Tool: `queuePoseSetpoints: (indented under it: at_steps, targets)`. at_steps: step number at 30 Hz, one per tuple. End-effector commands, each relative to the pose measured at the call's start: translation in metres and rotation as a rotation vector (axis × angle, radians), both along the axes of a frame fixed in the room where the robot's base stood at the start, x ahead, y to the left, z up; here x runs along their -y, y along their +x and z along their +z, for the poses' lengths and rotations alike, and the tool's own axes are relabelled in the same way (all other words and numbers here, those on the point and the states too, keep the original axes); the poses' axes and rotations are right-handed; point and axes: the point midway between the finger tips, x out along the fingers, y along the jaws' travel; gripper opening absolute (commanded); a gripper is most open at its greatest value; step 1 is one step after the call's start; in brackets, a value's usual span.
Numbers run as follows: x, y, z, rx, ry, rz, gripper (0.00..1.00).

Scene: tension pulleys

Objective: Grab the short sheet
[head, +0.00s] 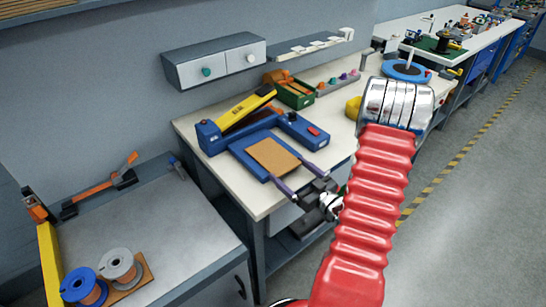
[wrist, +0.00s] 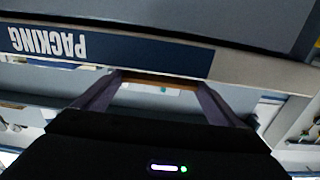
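The brown sheet (head: 271,156) lies flat at the front of the blue device on the white bench, with a blue border along its left side. It is a small near-square piece. My gripper (head: 287,173) comes from the lower right, its two purple fingers spread apart with their tips at the sheet's near corners. In the wrist view my gripper (wrist: 162,77) shows the sheet as a thin brown strip (wrist: 160,79) spanning the gap between the fingertips. Whether the fingers press on the sheet's sides or only flank it is not clear.
The blue device (head: 297,130) has a raised yellow arm (head: 245,109) behind the sheet. A separate grey table (head: 180,240) with wire spools (head: 118,267) stands at the left. The white bench's left front corner is clear.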

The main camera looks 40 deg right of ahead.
Motion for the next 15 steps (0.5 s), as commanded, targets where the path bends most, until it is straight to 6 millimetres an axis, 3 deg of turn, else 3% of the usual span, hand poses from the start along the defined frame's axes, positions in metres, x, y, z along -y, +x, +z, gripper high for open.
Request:
queuePoseSetpoints:
  at_steps: [7, 15]
  targets:
    - [0.0001, -0.0001, 0.0001, 0.000, 0.000, 0.000, 0.68]
    - [0.0002, -0.0001, 0.0008, 0.000, 0.000, 0.000, 0.68]
